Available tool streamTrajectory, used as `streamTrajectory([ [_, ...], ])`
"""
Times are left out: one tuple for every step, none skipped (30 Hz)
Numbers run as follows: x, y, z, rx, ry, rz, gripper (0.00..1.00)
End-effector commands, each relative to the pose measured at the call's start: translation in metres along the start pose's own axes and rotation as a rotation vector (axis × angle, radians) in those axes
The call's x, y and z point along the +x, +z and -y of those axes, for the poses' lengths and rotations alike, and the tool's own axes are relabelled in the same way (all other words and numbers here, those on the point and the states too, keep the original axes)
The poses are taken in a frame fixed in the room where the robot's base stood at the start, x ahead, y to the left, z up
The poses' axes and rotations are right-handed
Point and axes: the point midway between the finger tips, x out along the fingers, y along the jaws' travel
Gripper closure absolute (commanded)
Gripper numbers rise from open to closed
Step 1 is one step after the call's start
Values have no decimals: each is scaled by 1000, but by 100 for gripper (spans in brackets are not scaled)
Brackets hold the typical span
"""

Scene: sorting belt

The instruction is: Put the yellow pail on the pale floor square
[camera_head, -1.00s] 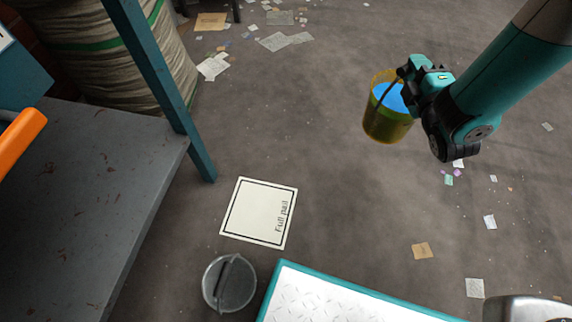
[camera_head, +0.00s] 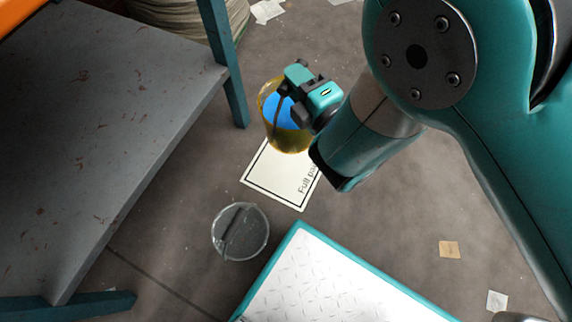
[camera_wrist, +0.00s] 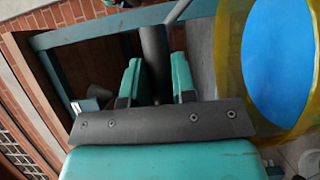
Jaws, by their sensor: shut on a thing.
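The yellow pail (camera_head: 290,141), see-through with blue contents, hangs from my gripper (camera_head: 287,97) in the head view. It overlaps the far edge of the pale floor square (camera_head: 272,180) in the picture. The pail looks upright and raised, but its exact height is hard to tell. The square is white with a black border and partly readable lettering; my arm and the pail cover parts of it. In the wrist view, my gripper (camera_wrist: 155,82) is shut on the pail's dark handle, and the pail's yellow wall (camera_wrist: 229,55) is at right.
A grey round container (camera_head: 240,232) with a bar across its top stands on the floor near the square. A grey worktable (camera_head: 100,110) with teal legs fills the left side. Scraps of paper (camera_head: 449,249) lie on the floor.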

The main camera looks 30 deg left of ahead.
Motion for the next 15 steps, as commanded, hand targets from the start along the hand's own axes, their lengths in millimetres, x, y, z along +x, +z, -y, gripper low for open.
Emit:
streamTrajectory([
  [2,-6,0,-3,7,-13,100],
  [2,-9,1,-3,7,-18,100],
  [3,-11,3,-3,7,-22,100],
  [3,-12,5,-2,7,-25,100],
  [3,-13,9,-2,7,-26,100],
  [3,-14,15,-2,6,-27,100],
  [3,-14,21,-2,6,-28,100],
  [3,-14,27,0,6,-28,100],
  [3,-14,37,-1,5,-28,100],
  [3,-14,44,-2,5,-27,100],
  [3,-14,52,-1,5,-27,100],
  [3,-14,62,-1,5,-27,100],
  [3,-14,69,-2,5,-27,100],
  [3,-14,76,-1,5,-27,100],
  [3,-14,85,-1,6,-27,100],
])
